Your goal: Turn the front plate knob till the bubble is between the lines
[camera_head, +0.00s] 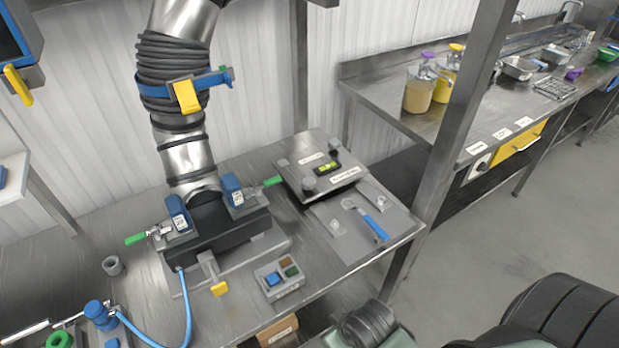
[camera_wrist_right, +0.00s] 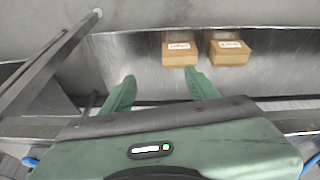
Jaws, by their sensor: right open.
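A grey levelling plate (camera_head: 348,187) with white labels lies on the steel bench in the head view. A yellow-green bubble vial (camera_head: 328,168) sits on its top; the bubble's place against the lines is too small to tell. A round grey knob (camera_head: 308,184) stands at the plate's front-left corner, and another knob (camera_head: 335,143) at its back. My right gripper (camera_wrist_right: 160,74) shows in the right wrist view, its two green fingers apart and empty. It points at a shelf, away from the plate. My left gripper is not in view.
Beside the plate stands a black clamp unit (camera_head: 222,232) with a metal duct. A blue-handled tool (camera_head: 373,224) lies in front of the plate. In the wrist view, two cardboard boxes (camera_wrist_right: 180,56) (camera_wrist_right: 229,54) stand on the shelf.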

